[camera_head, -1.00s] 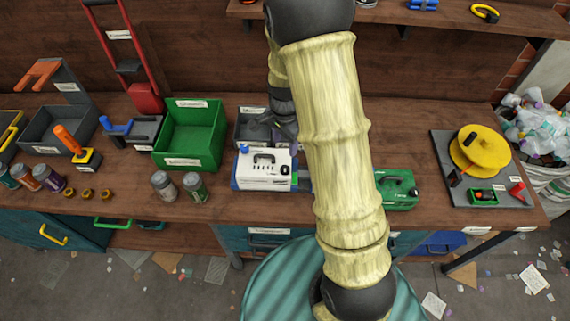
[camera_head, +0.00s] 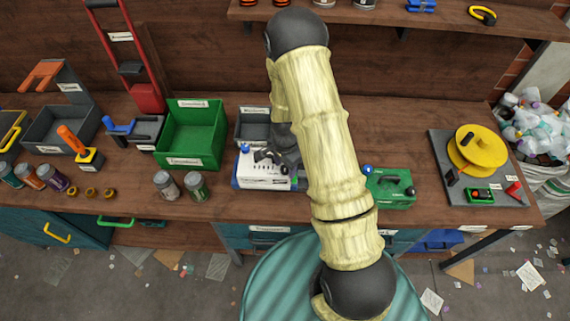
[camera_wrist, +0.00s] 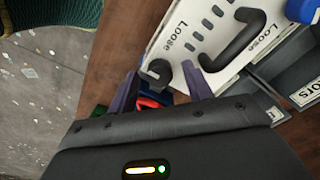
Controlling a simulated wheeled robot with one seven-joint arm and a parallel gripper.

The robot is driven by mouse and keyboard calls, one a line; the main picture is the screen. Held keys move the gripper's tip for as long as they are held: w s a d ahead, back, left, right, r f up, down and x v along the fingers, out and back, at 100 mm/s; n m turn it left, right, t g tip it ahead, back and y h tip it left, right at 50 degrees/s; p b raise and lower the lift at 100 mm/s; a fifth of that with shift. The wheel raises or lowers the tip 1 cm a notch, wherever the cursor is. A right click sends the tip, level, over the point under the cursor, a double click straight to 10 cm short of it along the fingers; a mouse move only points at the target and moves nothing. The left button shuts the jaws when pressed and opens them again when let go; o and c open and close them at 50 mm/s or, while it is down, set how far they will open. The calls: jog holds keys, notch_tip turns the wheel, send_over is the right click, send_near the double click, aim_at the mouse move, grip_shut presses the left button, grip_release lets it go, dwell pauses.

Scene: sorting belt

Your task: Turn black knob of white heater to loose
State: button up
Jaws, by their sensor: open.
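The white heater (camera_head: 262,179) stands on the bench near the middle in the head view. It also fills the upper right of the wrist view (camera_wrist: 222,58), with "Loose" lettering, dark slots and a black handle (camera_wrist: 235,40). The black knob (camera_wrist: 158,71) sits at the heater's near corner in the wrist view, beside a "Loose" label. My gripper (camera_wrist: 160,81) is open, with one finger on each side of the black knob. I cannot tell if the fingers touch it. In the head view my dark gripper covers the heater's right part and hides the black knob.
A blue knob (camera_wrist: 301,9) is at the upper right in the wrist view. A green unit (camera_head: 392,190) stands right of the heater, a grey bin (camera_head: 251,128) behind it, and a green bin (camera_head: 188,160) and jars (camera_head: 166,186) to its left.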

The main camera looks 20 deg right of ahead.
jog(key=c, duration=1)
